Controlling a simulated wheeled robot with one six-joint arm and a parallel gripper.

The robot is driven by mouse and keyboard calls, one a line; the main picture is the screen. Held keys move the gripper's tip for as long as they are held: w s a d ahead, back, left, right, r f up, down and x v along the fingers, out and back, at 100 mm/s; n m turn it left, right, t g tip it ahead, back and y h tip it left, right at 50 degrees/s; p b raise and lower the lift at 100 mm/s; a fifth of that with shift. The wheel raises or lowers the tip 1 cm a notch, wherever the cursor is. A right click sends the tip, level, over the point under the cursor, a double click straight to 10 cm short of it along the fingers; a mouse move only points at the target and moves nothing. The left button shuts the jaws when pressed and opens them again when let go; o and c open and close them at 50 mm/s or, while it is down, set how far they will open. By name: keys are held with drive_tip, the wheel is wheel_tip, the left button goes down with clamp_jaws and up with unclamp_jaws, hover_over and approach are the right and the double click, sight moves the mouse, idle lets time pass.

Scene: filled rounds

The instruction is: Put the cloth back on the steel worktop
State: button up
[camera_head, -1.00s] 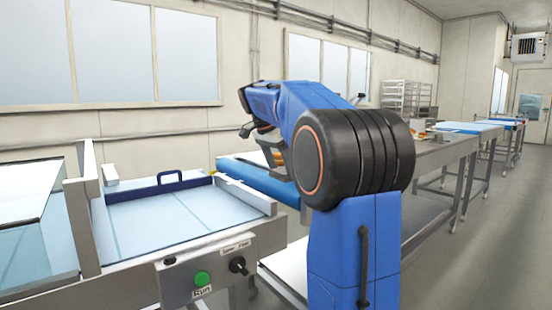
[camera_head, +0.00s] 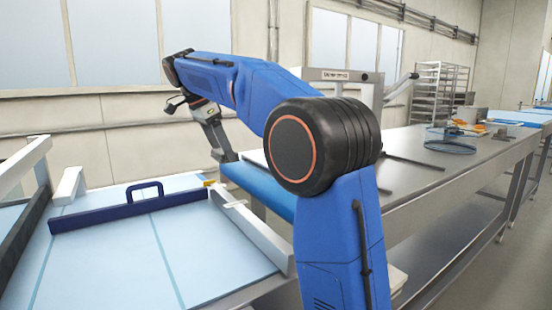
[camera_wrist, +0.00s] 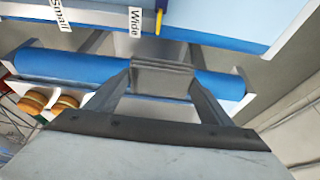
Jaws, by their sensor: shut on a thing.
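My gripper (camera_wrist: 163,78) is shut on a grey folded cloth (camera_wrist: 163,72), which sits between the two fingers in the wrist view. In the head view my gripper (camera_head: 222,155) hangs at the far end of the arm, near the far end of the blue conveyor belt. The cloth cannot be made out in the head view. The steel worktop (camera_head: 465,168) runs along the right, beyond my arm, which hides part of it.
A light blue belt table (camera_head: 110,255) with a dark blue handled bar (camera_head: 130,207) lies at left. A narrow blue belt (camera_head: 258,187) adjoins it. A wire basket (camera_head: 450,140) and a dark rod (camera_head: 413,162) are on the worktop. Round buns (camera_wrist: 35,98) show in the wrist view.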

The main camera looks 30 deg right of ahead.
drive_tip(key=d, duration=1.7)
drive_tip(key=shift+w+d, duration=0.35)
drive_tip(key=shift+f, duration=1.75)
drive_tip(key=shift+f, duration=0.1)
drive_tip(key=o, duration=1.1)
drive_tip(key=v, duration=1.2)
drive_tip(key=shift+s, duration=0.1)
